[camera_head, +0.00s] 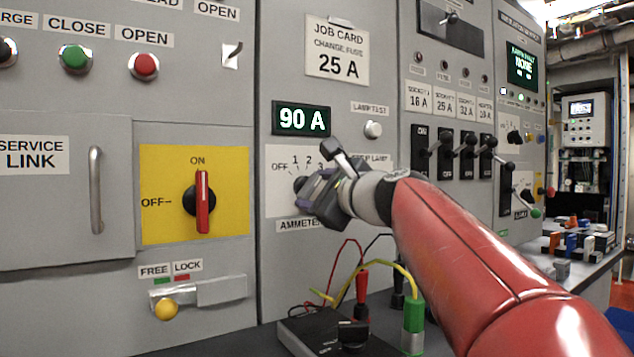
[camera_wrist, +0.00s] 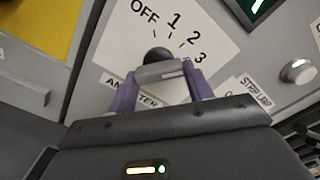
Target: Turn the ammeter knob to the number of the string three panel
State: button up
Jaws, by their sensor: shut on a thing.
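The ammeter knob (camera_head: 299,184) is black and sits on a white plate (camera_head: 281,196) marked OFF, 1, 2 and 3, above a partly covered AMMETER label. It also shows in the wrist view (camera_wrist: 157,56), between the two purple fingers. My gripper (camera_head: 308,189) is shut on the knob; in the wrist view my gripper (camera_wrist: 160,76) has one finger on each side of it. The knob's pointer is hidden, so I cannot tell which mark it faces. A green-lit display (camera_head: 301,119) above the plate reads 90 A. No string three panel can be made out.
A yellow plate with a red switch handle (camera_head: 202,202) is to the left. A white lamp test button (camera_head: 373,130) is to the upper right. Below stand a black box (camera_head: 318,335) and red, yellow and black leads. Several breakers (camera_head: 445,150) line the right panel.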

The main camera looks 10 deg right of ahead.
jog(key=shift+f+m, duration=0.1)
jog(key=shift+m, duration=0.5)
jog(key=o, duration=1)
jog(key=shift+s, duration=0.1)
jog(key=v, duration=0.7)
jog(key=shift+s+d+b, duration=0.1)
jog(key=shift+s+b, duration=0.2)
jog(key=shift+b, duration=0.05)
